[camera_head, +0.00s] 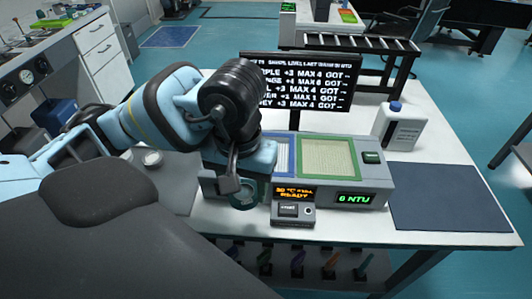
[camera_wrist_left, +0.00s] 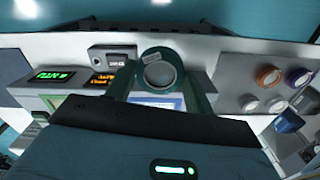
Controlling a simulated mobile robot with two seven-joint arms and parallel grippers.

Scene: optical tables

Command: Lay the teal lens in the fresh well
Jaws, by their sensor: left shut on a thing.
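The teal lens, a dark teal ring with pale glass and a small label, shows in the left wrist view (camera_wrist_left: 159,75) and in the head view (camera_head: 243,194). My left gripper (camera_wrist_left: 160,82) is shut on it, one finger on each side. In the head view my left gripper (camera_head: 240,188) holds it at the front of the grey instrument, left of the small display box. The instrument has a blue-framed well (camera_head: 284,155) and a green-framed well (camera_head: 328,158). My gripper partly hides the instrument's left part. Which well is the fresh one cannot be told. My right gripper is not in view.
A white bottle (camera_head: 399,127) and a bare dark mat (camera_head: 446,197) are at right. Several round lenses (camera_wrist_left: 268,76) show in the wrist view.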

